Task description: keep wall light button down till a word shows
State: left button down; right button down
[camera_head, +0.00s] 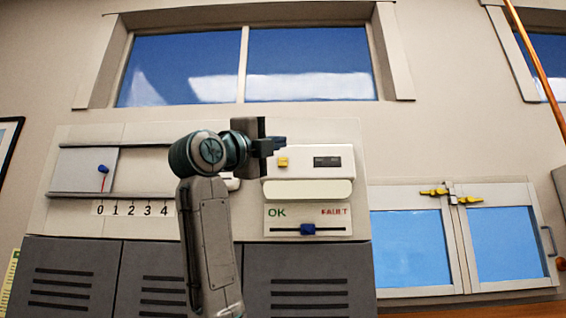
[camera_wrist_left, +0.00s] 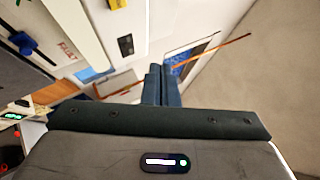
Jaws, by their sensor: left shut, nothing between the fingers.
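A white wall unit (camera_head: 310,163) carries a yellow button (camera_head: 283,162) at its left and a small dark display (camera_head: 327,161) at its right. I can read no word on the display. A pale light panel (camera_head: 308,190) sits just below. My left gripper (camera_head: 281,143) is shut and empty, its tips just above the button in the head view. In the left wrist view the shut fingers (camera_wrist_left: 161,86) stand apart from the button (camera_wrist_left: 117,4) and the display (camera_wrist_left: 125,44). My right gripper is out of view.
Below is an OK/FAULT plate (camera_head: 308,214) with a blue slider knob (camera_head: 308,229). Left are a blue-tipped lever (camera_head: 103,168) and a 0-to-4 number scale (camera_head: 133,208). Grey vented cabinets (camera_head: 309,280) stand underneath. A latched double window (camera_head: 412,247) is at right.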

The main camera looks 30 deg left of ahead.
aim_at(278, 158)
pick_arm(q)
jog(key=shift+w+a+p, duration=0.2)
jog(key=shift+w+a, duration=0.55)
jog(key=shift+w, duration=0.4)
jog(key=shift+w+a+p, duration=0.15)
jog(key=shift+w+a, duration=0.55)
jog(key=shift+w, duration=0.5)
jog(key=shift+w+a+p, duration=0.2)
jog(key=shift+w+a, duration=0.55)
jog(key=shift+w, duration=0.4)
jog(key=shift+w+a, duration=0.1)
jog(key=shift+w, duration=0.1)
jog(key=shift+w+a, duration=0.15)
jog(key=shift+w, duration=0.1)
jog(key=shift+w+a, duration=0.2)
jog(key=shift+w, duration=0.1)
dwell(3.2)
jog(key=shift+s+d, duration=0.4)
jog(key=shift+s, duration=0.2)
